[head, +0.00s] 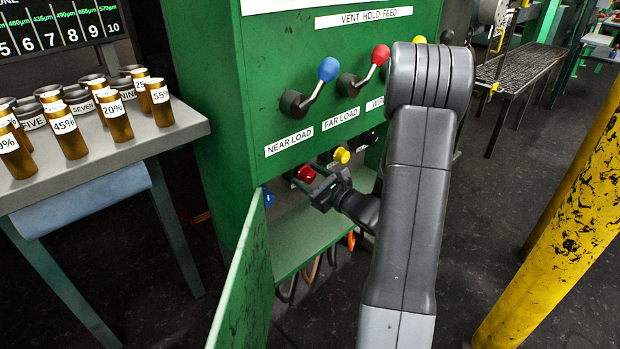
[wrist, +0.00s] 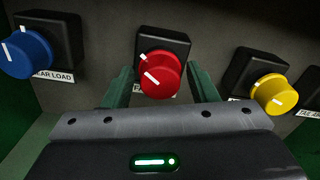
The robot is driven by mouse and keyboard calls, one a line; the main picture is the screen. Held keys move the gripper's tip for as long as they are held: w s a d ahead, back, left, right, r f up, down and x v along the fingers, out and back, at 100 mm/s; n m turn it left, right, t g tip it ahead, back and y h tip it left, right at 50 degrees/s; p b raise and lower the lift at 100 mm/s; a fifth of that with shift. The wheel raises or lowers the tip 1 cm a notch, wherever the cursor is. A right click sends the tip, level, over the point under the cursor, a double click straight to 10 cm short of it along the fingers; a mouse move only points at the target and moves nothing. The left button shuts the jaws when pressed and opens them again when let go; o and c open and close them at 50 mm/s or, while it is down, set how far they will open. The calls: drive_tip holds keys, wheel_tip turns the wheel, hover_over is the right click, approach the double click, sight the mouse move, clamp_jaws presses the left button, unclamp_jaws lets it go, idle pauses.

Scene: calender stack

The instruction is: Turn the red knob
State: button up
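The red knob (head: 305,174) sits on a black base on the green cabinet, under the lever labels. In the wrist view the red knob (wrist: 160,75) shows nearly whole, its white line slanting to the upper left. My gripper (head: 316,190) is right in front of it. In the wrist view the fingers of my gripper (wrist: 160,85) are open, one on each side of the knob, with gaps visible. I cannot tell whether the fingertips reach past its front face. The label below the knob is mostly hidden.
A blue knob (wrist: 26,54) is to the left and a yellow knob (wrist: 275,94) to the right. Blue (head: 328,70) and red (head: 380,55) levers stick out above. An open green door (head: 245,275) stands left of my gripper. A yellow post (head: 560,220) is at right.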

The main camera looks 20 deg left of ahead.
drive_tip(key=shift+o, duration=0.2)
drive_tip(key=p+v, duration=0.2)
drive_tip(key=v, duration=1.2)
drive_tip(key=shift+p, duration=0.3)
drive_tip(key=shift+w+a, duration=0.1)
drive_tip(key=shift+a, duration=0.05)
drive_tip(key=b+x, duration=0.2)
drive_tip(key=x, duration=1.2)
drive_tip(key=shift+b, duration=0.35)
drive_tip(key=shift+r+p, duration=0.15)
drive_tip(key=shift+p, duration=0.3)
drive_tip(key=shift+m, duration=0.3)
drive_tip(key=shift+f+b, duration=0.25)
drive_tip(key=shift+b, duration=0.05)
